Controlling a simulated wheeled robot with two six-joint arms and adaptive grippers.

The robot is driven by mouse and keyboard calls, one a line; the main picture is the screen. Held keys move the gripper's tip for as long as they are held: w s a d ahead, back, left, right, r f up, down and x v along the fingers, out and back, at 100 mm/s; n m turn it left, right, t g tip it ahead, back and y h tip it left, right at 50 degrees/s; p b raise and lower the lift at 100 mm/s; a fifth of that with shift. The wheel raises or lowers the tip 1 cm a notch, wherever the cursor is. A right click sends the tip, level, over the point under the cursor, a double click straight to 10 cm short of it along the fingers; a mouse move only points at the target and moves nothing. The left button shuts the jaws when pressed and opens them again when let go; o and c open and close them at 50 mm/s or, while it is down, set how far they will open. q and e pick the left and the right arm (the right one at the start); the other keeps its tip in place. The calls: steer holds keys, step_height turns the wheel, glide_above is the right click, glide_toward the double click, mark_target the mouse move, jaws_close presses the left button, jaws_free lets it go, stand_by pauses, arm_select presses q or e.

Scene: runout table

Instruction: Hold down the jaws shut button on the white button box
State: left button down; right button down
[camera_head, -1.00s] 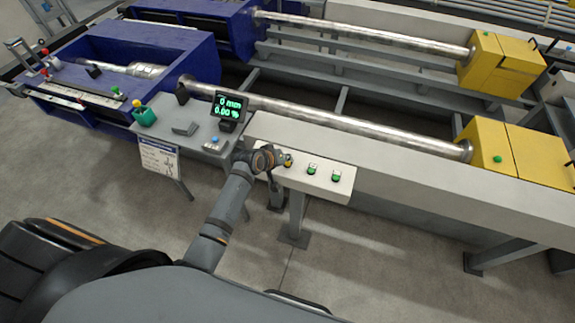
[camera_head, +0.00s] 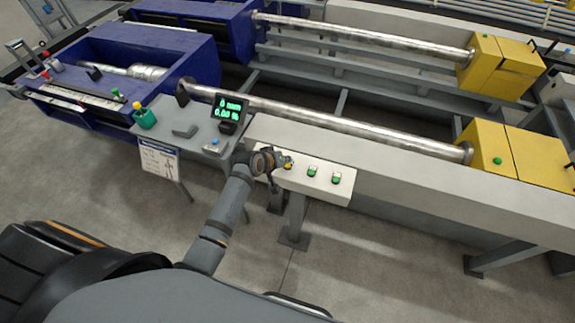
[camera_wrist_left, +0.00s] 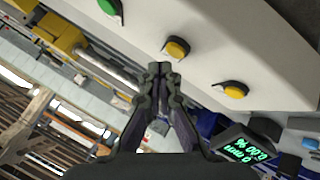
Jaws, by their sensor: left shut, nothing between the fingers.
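The white button box (camera_head: 328,187) is mounted at the near side of the long beam, with a row of green and yellow buttons on it. In the left wrist view its white face (camera_wrist_left: 270,45) carries a green button (camera_wrist_left: 112,10), a yellow button (camera_wrist_left: 177,49) and another yellow button (camera_wrist_left: 235,90). I cannot read any labels, so which is jaws shut is not clear. My left gripper (camera_head: 284,160) is at the left part of the box. In the left wrist view its fingers (camera_wrist_left: 160,70) are shut and empty, tips just beside the middle yellow button; contact cannot be told.
A small display (camera_head: 229,108) with green digits stands left of the box on a grey side table (camera_head: 185,115). A green cup (camera_head: 146,118) and a blue button (camera_head: 214,139) are there too. The long grey beam (camera_head: 400,160) runs behind the box.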

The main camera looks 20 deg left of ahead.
arm_select(q)
steer(key=shift+f, duration=0.15)
steer(key=shift+f, duration=0.25)
steer(key=shift+f, duration=0.5)
stand_by(1.7)
stand_by(0.5)
steer(key=shift+r+p, duration=0.8)
steer(key=shift+r, duration=0.1)
steer(key=shift+r, duration=0.1)
step_height(320, 180, up, 5)
steer(key=p, duration=0.5)
steer(key=shift+p, duration=0.3)
